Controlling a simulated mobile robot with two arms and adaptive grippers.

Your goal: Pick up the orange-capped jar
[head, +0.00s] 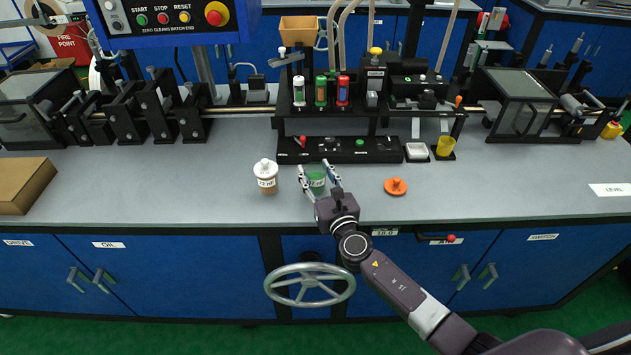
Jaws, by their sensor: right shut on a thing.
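A green jar (316,179) with a white label stands on the grey bench, near its front edge. My right gripper (320,180) reaches in from the lower right, with a finger on each side of this jar, shut on it. I see no orange cap on the jar; its top looks open. An orange cap with a knob (396,187) lies apart on the bench, to the right of the gripper. My left gripper is not in view.
A white-capped jar (265,176) with brown contents stands just left of the green jar. A black machine (345,151) runs along the back, with a white tray (417,152) and a yellow cup (446,146). A cardboard box (24,186) sits far left. The bench front right is mostly clear.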

